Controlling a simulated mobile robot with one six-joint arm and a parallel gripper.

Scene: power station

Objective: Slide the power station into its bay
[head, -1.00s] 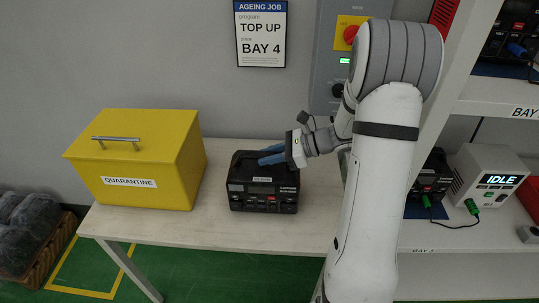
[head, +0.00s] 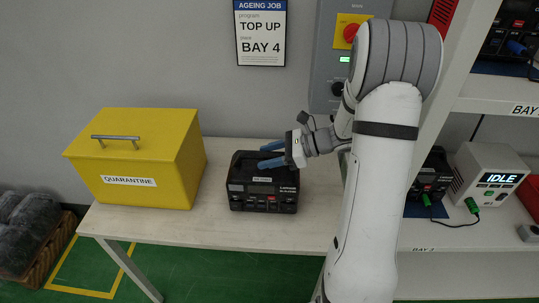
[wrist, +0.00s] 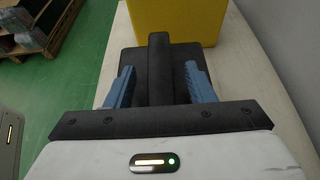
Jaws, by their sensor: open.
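The power station (head: 263,183) is a black box with a small display and sockets on its front. It stands upright on the pale bench, between the yellow box and the shelf. In the wrist view its dark top carries a raised handle bar (wrist: 160,70). My gripper (head: 271,155) is at the top of the power station. Its two blue fingers (wrist: 158,85) stand open, one on each side of the handle, with gaps visible. The job sheet (head: 261,33) on the wall reads "TOP UP" and "BAY 4". No empty bay is clearly seen; my arm hides part of the shelf.
A yellow quarantine box (head: 140,160) stands left on the bench (head: 180,228). The white shelf rack (head: 495,107) at right holds another black unit (head: 432,178) and a charger (head: 487,175) reading "IDLE". A red button (head: 351,33) is on the wall panel.

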